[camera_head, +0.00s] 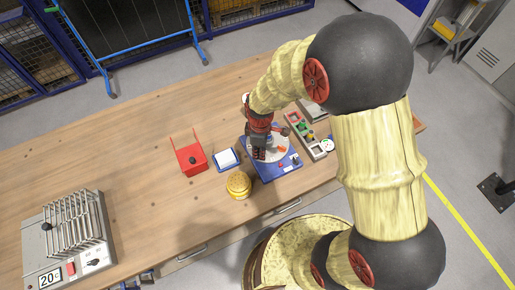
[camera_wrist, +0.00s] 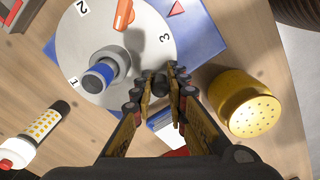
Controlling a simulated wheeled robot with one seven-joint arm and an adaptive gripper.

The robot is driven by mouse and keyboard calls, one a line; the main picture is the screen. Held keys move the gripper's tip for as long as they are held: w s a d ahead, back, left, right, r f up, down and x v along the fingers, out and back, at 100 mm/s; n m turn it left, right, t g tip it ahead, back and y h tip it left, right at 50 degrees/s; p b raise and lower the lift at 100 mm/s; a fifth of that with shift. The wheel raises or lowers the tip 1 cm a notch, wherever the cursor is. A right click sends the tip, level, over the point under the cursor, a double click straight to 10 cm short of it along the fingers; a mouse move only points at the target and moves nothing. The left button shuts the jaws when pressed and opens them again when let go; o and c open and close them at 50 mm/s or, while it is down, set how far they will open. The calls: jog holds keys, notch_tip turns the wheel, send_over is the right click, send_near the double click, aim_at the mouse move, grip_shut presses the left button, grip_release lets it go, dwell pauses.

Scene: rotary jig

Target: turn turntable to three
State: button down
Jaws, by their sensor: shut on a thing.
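The turntable is a light grey disc (camera_wrist: 150,35) on a blue base (camera_wrist: 202,38); the disc also shows in the head view (camera_head: 272,154). Numbers 1, 2 and 3 are printed near its rim. The 3 (camera_wrist: 165,37) lies close to the red triangle (camera_wrist: 176,9) on the base but is not exactly beside it. My gripper (camera_wrist: 164,80) is at the disc's rim, its fingertips closed on a small dark peg (camera_wrist: 158,82). It also shows in the head view (camera_head: 258,153). A grey-and-blue cylinder (camera_wrist: 102,75) and an orange piece (camera_wrist: 123,15) are on the disc.
A yellow round pot (camera_head: 238,186) stands close in front of the base. A blue-and-white pad (camera_head: 227,159) and a red holder (camera_head: 190,158) are left of it. A grey tray (camera_head: 318,150) with small parts is to the right. A rack device (camera_head: 95,260) stands far left.

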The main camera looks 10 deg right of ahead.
jog(key=shift+s+d+n, duration=0.4)
jog(key=shift+d+n, duration=0.1)
jog(key=shift+n, duration=0.5)
jog(key=shift+d+n+p, duration=0.1)
jog(key=shift+n+p, duration=0.2)
jog(key=c, duration=1.7)
grip_release()
jog(key=shift+c, duration=0.2)
notch_tip(320, 180, up, 12)
